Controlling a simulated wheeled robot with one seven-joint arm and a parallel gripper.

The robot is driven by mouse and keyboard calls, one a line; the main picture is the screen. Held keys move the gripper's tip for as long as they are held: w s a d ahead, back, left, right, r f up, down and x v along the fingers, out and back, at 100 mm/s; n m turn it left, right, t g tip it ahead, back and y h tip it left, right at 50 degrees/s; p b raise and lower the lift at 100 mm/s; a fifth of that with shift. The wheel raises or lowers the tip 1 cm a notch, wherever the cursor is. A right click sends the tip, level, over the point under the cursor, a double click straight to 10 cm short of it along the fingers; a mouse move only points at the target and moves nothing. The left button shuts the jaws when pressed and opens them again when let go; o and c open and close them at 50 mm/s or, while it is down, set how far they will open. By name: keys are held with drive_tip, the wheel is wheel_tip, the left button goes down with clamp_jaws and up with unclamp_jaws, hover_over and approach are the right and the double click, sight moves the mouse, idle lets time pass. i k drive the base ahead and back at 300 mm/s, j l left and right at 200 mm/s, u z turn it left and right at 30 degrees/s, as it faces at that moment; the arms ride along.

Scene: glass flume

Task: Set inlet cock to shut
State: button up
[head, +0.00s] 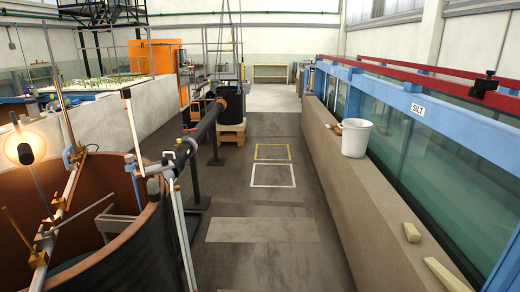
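No part labelled as the inlet cock can be made out in the head view. A dark pipe (205,130) runs from the round brown tank (120,240) at the left back to a dark cylinder (230,88). Small fittings (183,148) sit on the pipe's near end, beside the tank rim. They are too small to tell whether one is a cock or how its handle stands. My gripper is not in view.
A glass flume (450,150) with a blue frame and a "SILT" sign (417,109) lines the right. The middle floor (265,205) is clear, with yellow and white outlines.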

sight(191, 130)
drive_tip(key=i+u, duration=0.1)
drive_tip(key=i, duration=0.45)
drive_tip(key=i+l, duration=0.1)
drive_tip(key=i, duration=0.45)
drive_tip(key=i+l+u, duration=0.15)
drive_tip(key=i, duration=0.4)
drive_tip(key=i+u, duration=0.1)
drive_tip(key=i, duration=0.45)
drive_tip(key=i+l+u, duration=0.25)
drive_tip(key=i+u, duration=0.15)
drive_tip(key=i+l+u, duration=0.85)
drive_tip(key=i+l, duration=0.1)
drive_tip(key=i, duration=0.35)
drive_tip(key=i+l+u, duration=0.1)
drive_tip(key=i, duration=0.4)
drive_tip(key=i+l, duration=0.2)
drive_tip(key=i, duration=0.25)
drive_tip(key=i+l, duration=0.15)
drive_tip(key=i, duration=0.3)
drive_tip(key=i+l+u, duration=0.1)
drive_tip(key=i, duration=0.4)
drive_tip(key=i+l, duration=0.25)
drive_tip(key=i, duration=0.2)
drive_tip(key=i+l+u, duration=0.1)
drive_tip(key=i, duration=0.35)
